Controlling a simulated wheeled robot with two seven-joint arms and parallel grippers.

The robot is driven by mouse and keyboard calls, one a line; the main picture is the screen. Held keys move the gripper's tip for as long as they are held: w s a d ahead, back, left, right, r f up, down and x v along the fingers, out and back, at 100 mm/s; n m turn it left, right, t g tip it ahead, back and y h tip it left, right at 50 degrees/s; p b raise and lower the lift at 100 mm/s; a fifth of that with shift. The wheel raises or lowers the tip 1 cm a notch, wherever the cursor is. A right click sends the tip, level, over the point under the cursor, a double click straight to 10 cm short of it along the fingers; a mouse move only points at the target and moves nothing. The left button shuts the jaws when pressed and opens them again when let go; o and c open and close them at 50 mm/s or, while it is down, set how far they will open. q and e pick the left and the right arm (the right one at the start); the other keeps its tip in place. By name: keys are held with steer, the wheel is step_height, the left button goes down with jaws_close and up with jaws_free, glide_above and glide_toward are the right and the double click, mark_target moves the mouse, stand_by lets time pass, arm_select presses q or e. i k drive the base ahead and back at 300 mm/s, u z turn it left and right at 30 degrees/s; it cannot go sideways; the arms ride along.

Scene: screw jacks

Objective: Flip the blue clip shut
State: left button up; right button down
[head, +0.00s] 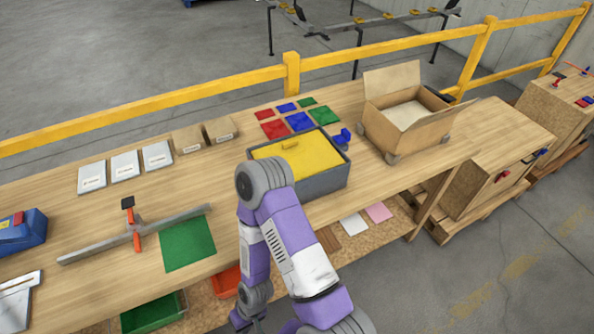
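A small blue clip (541,154) shows on the upper front edge of a wooden crate (478,188) at the right. It is small and far off, and I cannot tell how far it stands open. A red clip (503,176) sits to its left on the same crate face. Another blue piece (342,136) lies on the workbench beside the grey bin, apart from the crate. One of my purple arms rises in the lower middle, bent at the elbow, well left of the crate. Neither gripper shows.
The long workbench (90,225) carries a grey bin (322,183) with a yellow top, an open cardboard box (408,133), colored squares, white cards and a grey bar. A yellow rail (150,106) runs behind. Another wooden crate (550,108) stands far right. Bare floor lies front right.

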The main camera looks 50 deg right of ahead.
mark_target(344, 136)
steer(key=k, duration=0.95)
steer(key=z, duration=1.3)
steer(key=i, duration=0.5)
steer(key=z, duration=1.9)
steer(key=i, duration=1.95)
steer(key=u, duration=2.95)
